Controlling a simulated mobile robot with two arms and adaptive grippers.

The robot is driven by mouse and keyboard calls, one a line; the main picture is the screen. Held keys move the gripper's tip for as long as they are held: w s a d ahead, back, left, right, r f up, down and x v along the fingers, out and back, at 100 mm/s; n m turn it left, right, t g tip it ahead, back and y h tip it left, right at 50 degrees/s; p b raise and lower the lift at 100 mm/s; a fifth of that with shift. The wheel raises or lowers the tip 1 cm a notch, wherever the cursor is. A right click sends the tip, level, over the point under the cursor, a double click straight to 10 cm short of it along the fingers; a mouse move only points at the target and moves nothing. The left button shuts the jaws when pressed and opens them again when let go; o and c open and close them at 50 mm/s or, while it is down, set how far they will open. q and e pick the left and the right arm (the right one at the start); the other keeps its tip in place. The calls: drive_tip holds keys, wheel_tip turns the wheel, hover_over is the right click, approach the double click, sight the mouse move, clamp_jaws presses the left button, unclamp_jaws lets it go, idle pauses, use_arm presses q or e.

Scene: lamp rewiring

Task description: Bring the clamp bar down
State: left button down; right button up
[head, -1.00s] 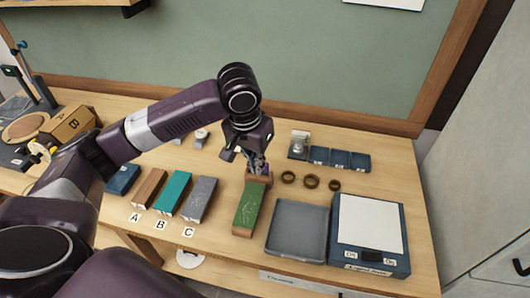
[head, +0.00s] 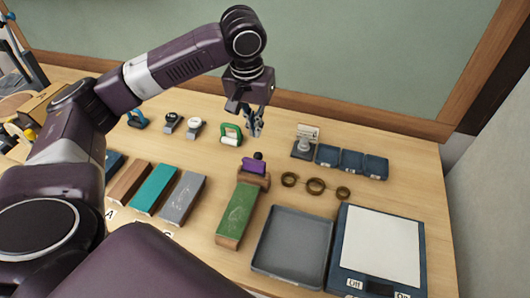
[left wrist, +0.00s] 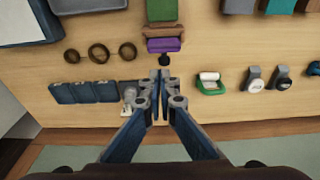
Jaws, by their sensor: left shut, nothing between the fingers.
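A green block (head: 237,214) lies on the workbench with a brown wooden crosspiece (head: 256,181) at its far end. A purple bar with a black knob (head: 254,166), which looks like the clamp bar, sits at that crosspiece. It also shows in the left wrist view (left wrist: 160,46), across the end of the green block (left wrist: 161,10). I cannot tell how far down the bar is. My left gripper (head: 254,130) is shut and empty, above and beyond the knob, apart from it. Its closed fingertips (left wrist: 160,76) point toward the knob in the left wrist view.
Right of the crosspiece lie several brown rings (head: 315,186). A grey tray (head: 291,240) and a white-topped scale (head: 381,247) stand at the front right. Small blue bins (head: 350,161) are behind the rings.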

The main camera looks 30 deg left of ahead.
sight(261, 157)
use_arm(q)
drive_tip(key=w+f, duration=0.1)
drive_tip(key=f, duration=0.2)
drive_tip(key=w+f+p, duration=0.1)
drive_tip(key=f, duration=0.7)
drive_tip(key=shift+w+a+f, duration=0.2)
drive_tip(key=shift+w, duration=0.2)
use_arm(e)
drive_tip(key=shift+w+r, duration=0.3)
use_arm(q)
drive_tip(key=shift+w, duration=0.1)
